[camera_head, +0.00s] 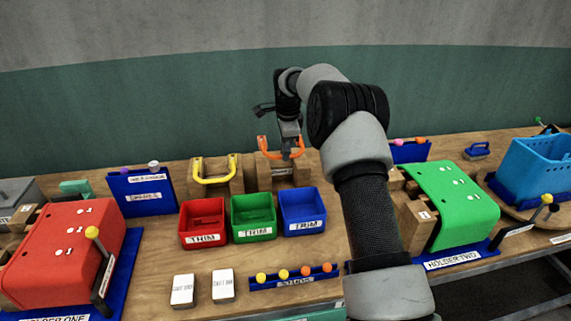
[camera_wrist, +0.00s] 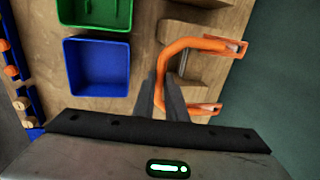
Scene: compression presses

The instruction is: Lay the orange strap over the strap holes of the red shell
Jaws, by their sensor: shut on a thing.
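The orange strap (camera_head: 268,149) is a U-shaped piece near its wooden stand at the back middle of the bench. My gripper (camera_head: 290,150) is shut on the strap, which also shows in the wrist view (camera_wrist: 183,46) with the two dark fingers (camera_wrist: 168,92) at its bend. Whether the strap is clear of the stand I cannot tell. The red shell (camera_head: 62,250) sits in the blue holder marked HOLDER ONE at the left front, with several small white-ringed holes on its top. My gripper is far to the right of and behind it.
A yellow strap (camera_head: 215,172) rests on a stand to the left. Red (camera_head: 203,222), green (camera_head: 253,216) and blue (camera_head: 302,208) TRIM bins stand in front. A green shell (camera_head: 455,205) is at right. A rack of studs (camera_head: 295,279) and white cards lie in front.

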